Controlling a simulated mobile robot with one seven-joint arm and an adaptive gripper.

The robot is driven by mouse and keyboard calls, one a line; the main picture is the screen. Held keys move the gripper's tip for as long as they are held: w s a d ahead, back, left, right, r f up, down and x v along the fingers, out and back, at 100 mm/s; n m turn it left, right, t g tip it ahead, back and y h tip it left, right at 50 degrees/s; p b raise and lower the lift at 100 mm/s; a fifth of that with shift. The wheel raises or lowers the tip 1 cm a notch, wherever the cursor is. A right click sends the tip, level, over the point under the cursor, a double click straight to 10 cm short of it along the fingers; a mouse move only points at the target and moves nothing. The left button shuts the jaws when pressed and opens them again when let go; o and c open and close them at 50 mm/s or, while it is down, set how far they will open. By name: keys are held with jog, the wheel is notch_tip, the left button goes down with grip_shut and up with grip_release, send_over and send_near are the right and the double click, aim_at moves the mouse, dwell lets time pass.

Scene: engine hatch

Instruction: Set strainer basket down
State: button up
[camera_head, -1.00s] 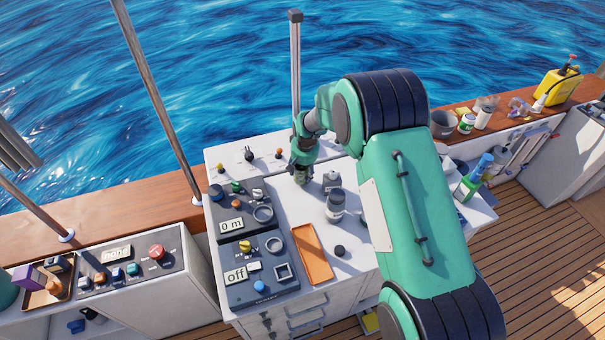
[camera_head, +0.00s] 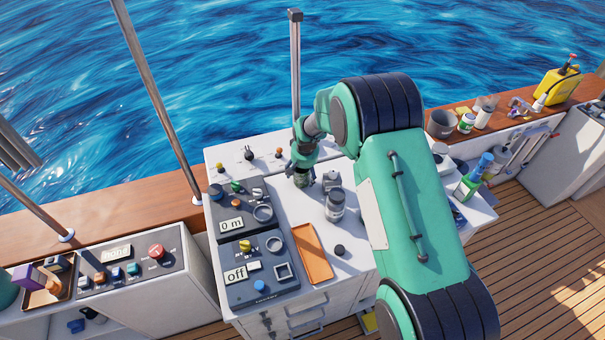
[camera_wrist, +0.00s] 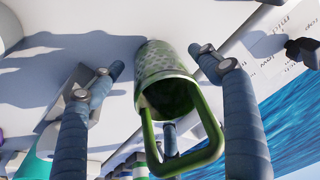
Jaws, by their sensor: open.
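The strainer basket (camera_wrist: 163,75) is a green-rimmed, speckled cylinder with a green loop handle (camera_wrist: 205,150). In the wrist view it stands between my two blue-grey fingers, its far end against the white worktop; light gaps show on both sides. My gripper (camera_wrist: 156,68) is open around it, not clamped. In the head view the basket (camera_head: 301,180) shows as a small green piece under my gripper (camera_head: 303,170), on the back part of the white worktop (camera_head: 285,205). Its lower edge is small there, so exact contact is hard to judge.
A grey jar-like container (camera_head: 334,206) stands just right of the basket. An orange tray (camera_head: 312,253) and a small black knob (camera_head: 340,250) lie nearer. Control panels (camera_head: 238,208) fill the worktop's left side. A metal post (camera_head: 295,70) rises behind.

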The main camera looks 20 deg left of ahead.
jog(key=shift+r, duration=0.1)
jog(key=v, duration=1.2)
dwell(0.7)
jog(key=shift+d, duration=0.1)
